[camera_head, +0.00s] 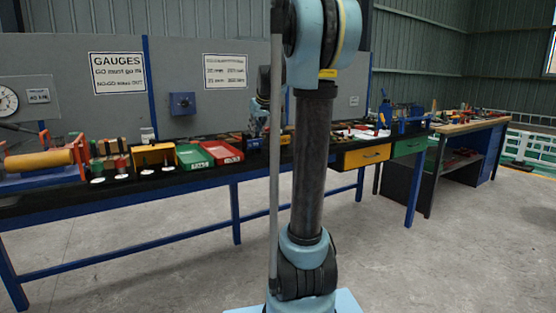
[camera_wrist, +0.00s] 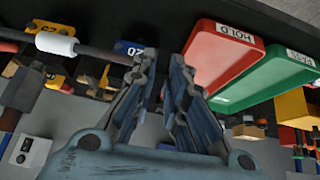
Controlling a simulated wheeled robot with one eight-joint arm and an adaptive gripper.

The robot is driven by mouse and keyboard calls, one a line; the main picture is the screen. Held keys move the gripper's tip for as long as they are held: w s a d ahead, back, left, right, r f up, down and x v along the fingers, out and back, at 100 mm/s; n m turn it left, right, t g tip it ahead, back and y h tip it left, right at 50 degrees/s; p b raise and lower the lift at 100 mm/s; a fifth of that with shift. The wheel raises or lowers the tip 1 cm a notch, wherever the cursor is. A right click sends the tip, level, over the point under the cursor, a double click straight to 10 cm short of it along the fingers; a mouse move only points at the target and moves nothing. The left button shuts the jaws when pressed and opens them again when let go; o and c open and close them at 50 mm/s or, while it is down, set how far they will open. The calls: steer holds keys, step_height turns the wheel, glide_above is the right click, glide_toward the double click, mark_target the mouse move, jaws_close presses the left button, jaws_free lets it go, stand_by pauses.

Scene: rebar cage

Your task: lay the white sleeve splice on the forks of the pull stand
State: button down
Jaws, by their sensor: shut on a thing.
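A dark bar with a white sleeve (camera_wrist: 56,43) around it crosses the upper left of the wrist view. Its right end meets the left finger of my gripper (camera_wrist: 161,72), whose two fingers are shut with a narrow gap showing between them. The exact grip point is hidden by the fingers. In the head view my arm covers much of the bench middle, and the sleeve cannot be made out. A stand with a yellow cylinder (camera_head: 38,161) and orange uprights on a blue base is at the far left; I cannot tell for certain that it is the pull stand.
A red HOLD tray (camera_wrist: 222,55) and a green PASS tray (camera_wrist: 268,82) lie right of my fingers in the wrist view. A yellow numbered block (camera_wrist: 55,82) is near the bar. In the head view, a yellow bin (camera_head: 153,156) and small items crowd the bench.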

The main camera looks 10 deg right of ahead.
step_height(320, 180, down, 10)
steer(key=shift+d, duration=0.1)
stand_by(0.6)
steer(key=c, duration=1.6)
jaws_free()
